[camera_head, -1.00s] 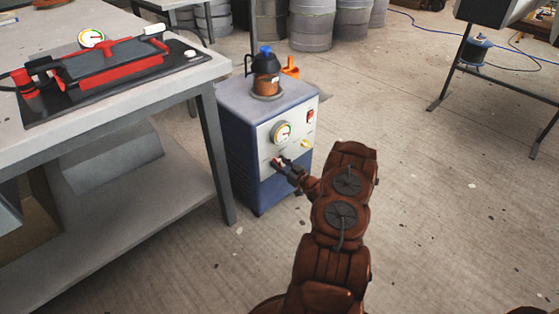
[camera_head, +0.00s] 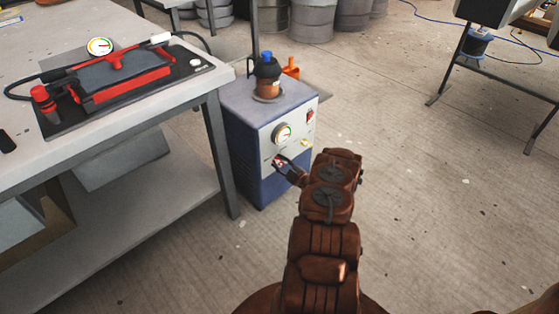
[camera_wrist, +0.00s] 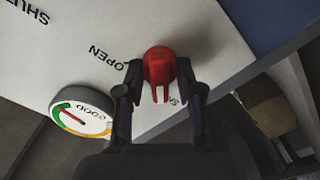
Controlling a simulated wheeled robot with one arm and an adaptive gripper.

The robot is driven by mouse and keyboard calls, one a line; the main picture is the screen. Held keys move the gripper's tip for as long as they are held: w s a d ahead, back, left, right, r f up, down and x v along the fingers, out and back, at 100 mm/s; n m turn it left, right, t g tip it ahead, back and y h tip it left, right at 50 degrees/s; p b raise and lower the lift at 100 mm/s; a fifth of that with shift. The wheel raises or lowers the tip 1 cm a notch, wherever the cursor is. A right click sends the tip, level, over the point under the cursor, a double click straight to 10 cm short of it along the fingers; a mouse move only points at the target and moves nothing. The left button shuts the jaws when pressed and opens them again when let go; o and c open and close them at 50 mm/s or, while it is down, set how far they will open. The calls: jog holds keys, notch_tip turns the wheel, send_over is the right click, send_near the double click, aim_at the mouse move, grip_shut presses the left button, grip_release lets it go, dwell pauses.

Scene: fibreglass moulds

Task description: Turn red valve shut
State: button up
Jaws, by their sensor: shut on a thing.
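The red valve (camera_wrist: 159,64) sits on the white front panel of the blue pump unit (camera_head: 236,152). In the wrist view the printed word OPEN is beside the valve and SHUT is farther off at the upper left. My gripper (camera_wrist: 160,82) has one finger on each side of the valve and is shut on it. In the head view my gripper (camera_head: 281,163) is at the lower left of the panel and mostly hides the valve.
A round gauge (camera_head: 283,133) and a red switch (camera_head: 310,116) are on the panel. A dark jug (camera_head: 267,72) stands on the unit. A workbench (camera_head: 190,88) with a red clamp-like device (camera_head: 125,80) stands close at left.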

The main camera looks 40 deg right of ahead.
dwell(0.6)
jog(key=o, duration=1.1)
jog(key=shift+s, duration=0.1)
jog(key=s, duration=1.2)
jog(key=shift+a, duration=0.15)
